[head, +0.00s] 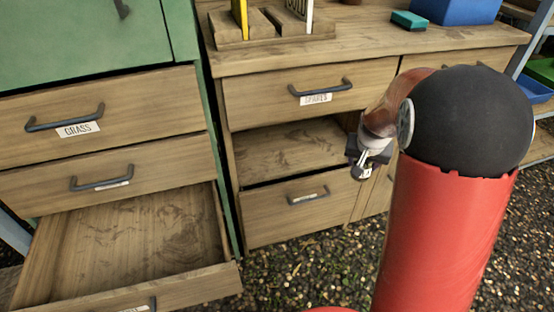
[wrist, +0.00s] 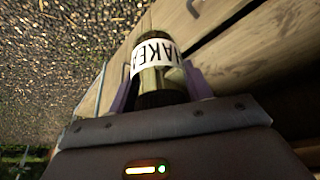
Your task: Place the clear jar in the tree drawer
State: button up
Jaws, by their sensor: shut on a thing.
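The clear jar (wrist: 158,65) shows in the wrist view, with a white label lettered "HAKE" upside down and a dark end at the jaws. My gripper (wrist: 158,92) is shut on it, one finger on each side. I can read no drawer label as tree. A wooden drawer (head: 140,235) at the lower left is pulled out and empty; its front label is cut off by the picture's edge.
The grass drawer (head: 75,130) and the spares drawer (head: 316,98) are shut. A bare compartment (head: 290,150) is open below the spares drawer. A wooden rack (head: 270,30), a teal block (head: 409,20) and a blue bin (head: 455,8) stand on the counter. Gravel covers the ground.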

aim_at(130, 241)
jog(key=k+j+u, duration=0.4)
jog(key=j, duration=0.15)
jog(key=k+j+u, duration=0.2)
jog(key=i+j+u, duration=0.1)
jog(key=i+u, duration=0.5)
jog(key=j, duration=0.05)
